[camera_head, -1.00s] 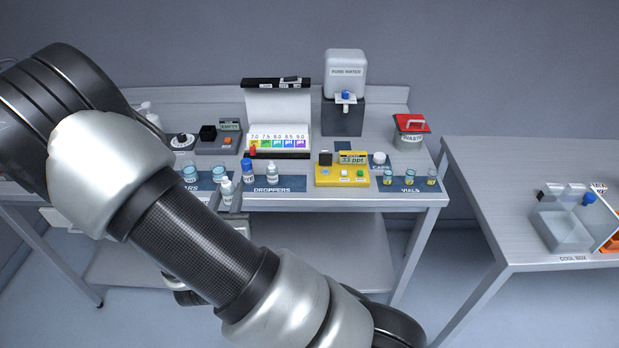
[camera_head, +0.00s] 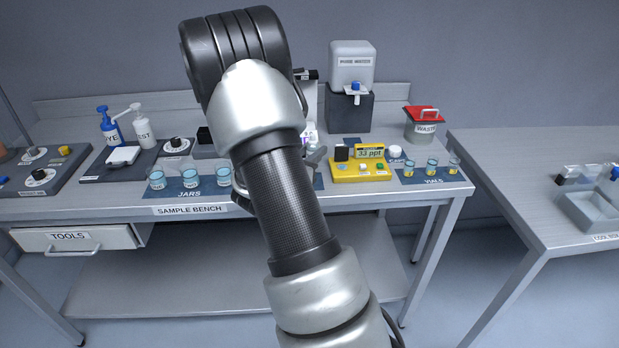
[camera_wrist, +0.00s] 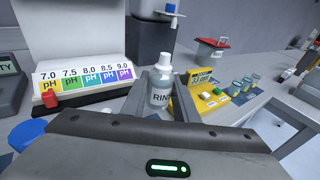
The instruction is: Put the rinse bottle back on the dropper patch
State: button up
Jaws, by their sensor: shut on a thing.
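The rinse bottle (camera_wrist: 160,92) is a small clear bottle with a white cap and a label of which "RIN" shows. My gripper (camera_wrist: 162,80) is shut on it, with one finger on each side, and it looks about upright in the wrist view. In the head view my arm hides the bottle and most of the gripper. Only the right end of the dropper patch (camera_head: 318,181), a dark blue mat, shows beside my arm. I cannot tell the bottle's height above the bench. A blue cap (camera_wrist: 28,133) shows at the lower left of the wrist view.
The yellow salinity meter (camera_head: 360,170) stands right of the patch, with the vials mat (camera_head: 432,175) beyond. The pH chart (camera_wrist: 88,85) and the water dispenser (camera_head: 350,108) stand behind. Jars (camera_head: 190,178) stand to the left. A waste bin (camera_head: 421,130) is at the right.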

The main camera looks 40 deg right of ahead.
jog(key=shift+f+b, duration=0.35)
jog(key=shift+f, duration=2.85)
jog(key=shift+f, duration=0.15)
jog(key=o, duration=0.6)
jog(key=shift+o, duration=0.9)
